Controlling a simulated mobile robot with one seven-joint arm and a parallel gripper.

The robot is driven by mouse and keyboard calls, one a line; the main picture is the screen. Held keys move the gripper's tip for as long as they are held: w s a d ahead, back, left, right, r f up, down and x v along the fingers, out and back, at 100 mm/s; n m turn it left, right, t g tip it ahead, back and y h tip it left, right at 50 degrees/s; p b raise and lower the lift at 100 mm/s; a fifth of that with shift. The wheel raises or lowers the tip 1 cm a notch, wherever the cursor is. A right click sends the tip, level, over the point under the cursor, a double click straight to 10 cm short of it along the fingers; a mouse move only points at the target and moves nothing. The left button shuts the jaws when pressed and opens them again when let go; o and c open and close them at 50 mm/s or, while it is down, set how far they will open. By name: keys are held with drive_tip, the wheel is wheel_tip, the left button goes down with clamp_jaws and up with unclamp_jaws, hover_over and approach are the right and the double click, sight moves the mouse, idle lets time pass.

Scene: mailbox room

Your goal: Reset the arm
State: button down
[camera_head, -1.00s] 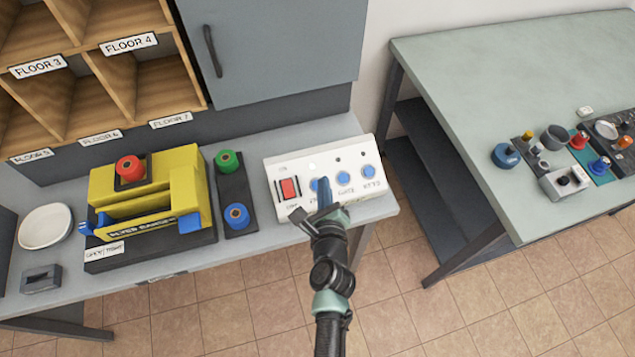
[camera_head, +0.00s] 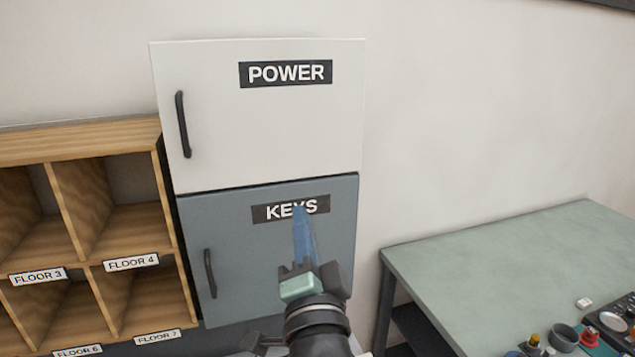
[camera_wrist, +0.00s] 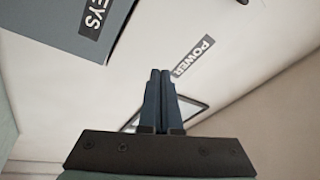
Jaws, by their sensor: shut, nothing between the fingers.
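My gripper (camera_head: 303,232) is raised in front of the grey-blue KEYS cabinet door (camera_head: 240,265) in the head view. Its blue fingers point upward and cover part of the KEYS label. In the wrist view the gripper's fingers (camera_wrist: 160,75) are pressed together with nothing between them. How far the fingertips are from the door I cannot tell.
A white POWER cabinet (camera_head: 270,130) sits above the KEYS cabinet. Wooden pigeonholes (camera_head: 85,130) with floor labels stand at left. A green-topped table (camera_head: 500,255) with several small devices is at right. The wall above the table is bare.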

drive_tip(key=s+d+r+n+t+h, duration=0.1)
drive_tip(key=s+r+n+t, duration=0.2)
drive_tip(key=s+r, duration=0.6)
drive_tip(key=s+d+r+n+t+h, duration=0.1)
drive_tip(key=s+r+n, duration=0.6)
drive_tip(key=r, duration=1)
drive_tip(key=shift+s+r+n+t+h, duration=0.3)
drive_tip(key=shift+s+n+t+h, duration=0.15)
drive_tip(key=shift+s+t, duration=0.75)
drive_tip(key=shift+w, duration=0.1)
